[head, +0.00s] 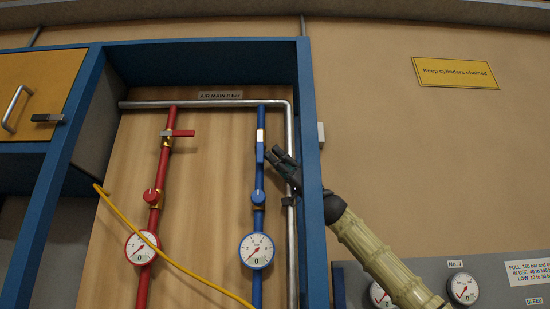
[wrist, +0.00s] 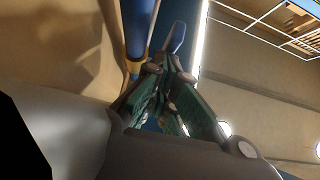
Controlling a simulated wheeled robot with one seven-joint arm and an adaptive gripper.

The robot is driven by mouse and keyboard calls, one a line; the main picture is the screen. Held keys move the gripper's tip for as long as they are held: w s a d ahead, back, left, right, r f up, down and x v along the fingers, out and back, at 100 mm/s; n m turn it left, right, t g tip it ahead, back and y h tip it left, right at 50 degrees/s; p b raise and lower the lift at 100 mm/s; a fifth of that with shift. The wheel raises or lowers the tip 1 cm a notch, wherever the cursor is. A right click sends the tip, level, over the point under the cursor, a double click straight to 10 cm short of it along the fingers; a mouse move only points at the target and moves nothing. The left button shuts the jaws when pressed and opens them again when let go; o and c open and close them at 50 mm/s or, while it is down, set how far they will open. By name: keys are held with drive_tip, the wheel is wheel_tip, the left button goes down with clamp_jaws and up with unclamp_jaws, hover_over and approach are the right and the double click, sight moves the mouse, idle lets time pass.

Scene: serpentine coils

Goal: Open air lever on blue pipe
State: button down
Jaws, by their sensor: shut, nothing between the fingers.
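The blue pipe (head: 258,222) runs upright on the wooden back panel. Its blue lever (head: 260,153) lies along the pipe near the top, below a pale section. My gripper (head: 271,155) is shut with nothing between its fingers, its tips just right of the lever. In the wrist view the fingertips (wrist: 172,65) are close to the blue lever (wrist: 176,37), which shows just beyond them, and the blue pipe (wrist: 138,30) is to their left. I cannot tell whether the fingers touch the lever.
A red pipe (head: 160,185) with a red lever (head: 183,133) set crosswise stands left. A grey pipe (head: 291,220) and blue frame post (head: 311,180) are close by my gripper. A round gauge (head: 257,250) is below. A yellow hose (head: 185,268) crosses lower left.

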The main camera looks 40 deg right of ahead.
drive_tip(key=shift+d, duration=0.15)
drive_tip(key=s+d+f+b, duration=0.1)
drive_tip(key=s+d+f, duration=0.6)
drive_tip(key=d, duration=0.1)
drive_tip(key=shift+s+d, duration=0.35)
drive_tip(key=shift+s, duration=0.05)
